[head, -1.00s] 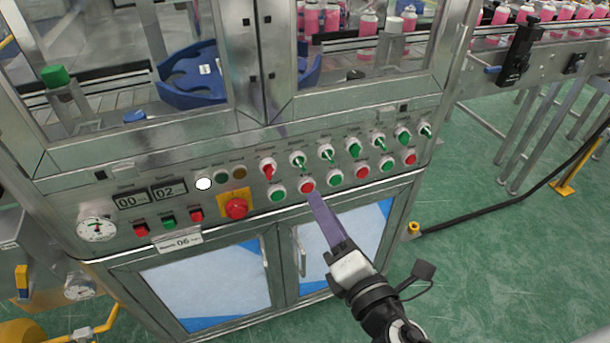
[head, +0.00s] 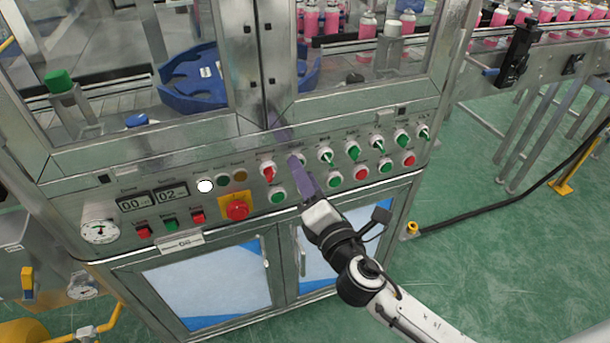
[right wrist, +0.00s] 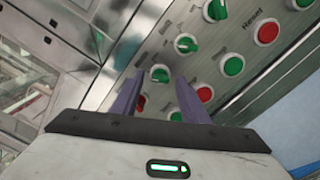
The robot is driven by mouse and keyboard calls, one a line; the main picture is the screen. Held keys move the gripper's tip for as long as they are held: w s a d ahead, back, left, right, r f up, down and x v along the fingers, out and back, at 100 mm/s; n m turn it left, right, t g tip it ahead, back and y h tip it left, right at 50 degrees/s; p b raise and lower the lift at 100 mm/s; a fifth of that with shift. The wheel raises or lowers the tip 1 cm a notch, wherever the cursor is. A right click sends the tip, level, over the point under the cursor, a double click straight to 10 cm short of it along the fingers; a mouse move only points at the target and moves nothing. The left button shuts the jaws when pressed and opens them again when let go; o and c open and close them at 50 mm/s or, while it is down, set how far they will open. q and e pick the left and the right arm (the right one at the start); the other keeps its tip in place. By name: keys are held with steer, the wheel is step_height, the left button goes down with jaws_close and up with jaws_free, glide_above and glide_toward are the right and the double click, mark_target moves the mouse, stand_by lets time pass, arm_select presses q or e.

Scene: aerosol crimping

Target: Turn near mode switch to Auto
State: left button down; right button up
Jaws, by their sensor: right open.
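The control panel has an upper row of rotary switches with labels too small to read. The green switch (right wrist: 160,74) second from the left in that row is just beyond and between my right fingertips in the right wrist view. In the head view, my right gripper (head: 298,164) mostly hides this switch. The gripper is open, with its two purple fingers apart and the handle not visibly clamped. A red switch (head: 268,172) is just left of it and also shows in the right wrist view (right wrist: 140,103). My left gripper is not in view.
Another green switch (head: 326,157) is close on the right. Below are a green button (head: 278,195), a red button (right wrist: 205,93) and a large red knob on a yellow plate (head: 237,209). Cabinet doors (head: 205,285) are under the panel. Green floor on the right is open.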

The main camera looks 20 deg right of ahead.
jaws_close()
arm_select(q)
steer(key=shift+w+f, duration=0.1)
arm_select(e)
steer(key=shift+m, duration=0.4)
arm_select(q)
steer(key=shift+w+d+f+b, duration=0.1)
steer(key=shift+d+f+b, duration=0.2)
steer(key=shift+b, duration=0.5)
arm_select(e)
steer(key=m, duration=1.1)
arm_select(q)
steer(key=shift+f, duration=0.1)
